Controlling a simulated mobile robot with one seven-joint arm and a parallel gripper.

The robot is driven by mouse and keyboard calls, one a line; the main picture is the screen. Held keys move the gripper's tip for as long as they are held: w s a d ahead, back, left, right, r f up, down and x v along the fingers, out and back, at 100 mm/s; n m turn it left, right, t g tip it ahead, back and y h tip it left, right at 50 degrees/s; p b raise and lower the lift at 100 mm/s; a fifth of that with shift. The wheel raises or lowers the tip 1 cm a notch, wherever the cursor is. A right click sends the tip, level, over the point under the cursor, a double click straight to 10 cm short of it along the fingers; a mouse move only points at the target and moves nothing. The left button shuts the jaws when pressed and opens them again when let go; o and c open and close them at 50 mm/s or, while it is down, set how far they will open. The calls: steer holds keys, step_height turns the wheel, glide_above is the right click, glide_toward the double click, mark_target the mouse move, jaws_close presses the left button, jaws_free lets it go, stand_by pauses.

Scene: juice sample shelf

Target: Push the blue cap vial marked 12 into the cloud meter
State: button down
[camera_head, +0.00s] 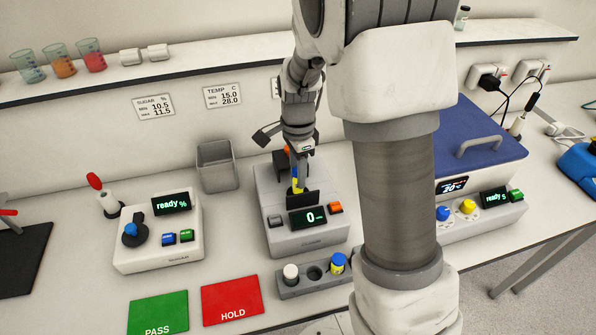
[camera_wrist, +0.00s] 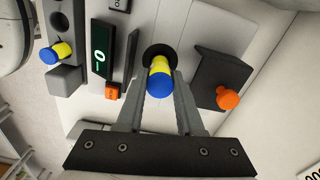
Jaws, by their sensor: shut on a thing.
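The cloud meter (camera_head: 296,234) is a grey box with a display reading 0 and an orange button. Its round dark well (camera_wrist: 159,52) shows in the wrist view. My gripper (camera_wrist: 160,82) is shut on a vial with a blue cap (camera_wrist: 158,87) and yellow body (camera_wrist: 159,65). The vial is lined up with the well, its lower end at or in the mouth; how deep it sits I cannot tell. The head view shows the yellow body (camera_head: 295,185) below my gripper (camera_head: 298,168). The number on the vial is not readable.
A black lid with an orange knob (camera_wrist: 228,98) stands beside the well. A front rack (camera_head: 314,284) holds a white-capped vial (camera_head: 291,272) and another blue-capped, yellow vial (camera_head: 338,263). A grey bin (camera_head: 217,167) stands behind left; the sugar meter (camera_head: 157,235) is left.

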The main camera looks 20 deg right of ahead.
steer(key=shift+f+b, duration=1.4)
steer(key=shift+f, duration=0.8)
stand_by(0.5)
steer(key=shift+c, duration=2.3)
jaws_free()
step_height(320, 180, up, 17)
steer(key=p, duration=0.1)
steer(key=s+r+n+t, duration=0.2)
steer(key=s+n, duration=0.6)
steer(key=s, duration=0.2)
steer(key=s+r+n+t, duration=0.2)
steer(key=s+n+t, duration=0.1)
steer(key=s+n, duration=0.5)
steer(key=shift+s+t, duration=0.3)
steer(key=shift+s, duration=0.9)
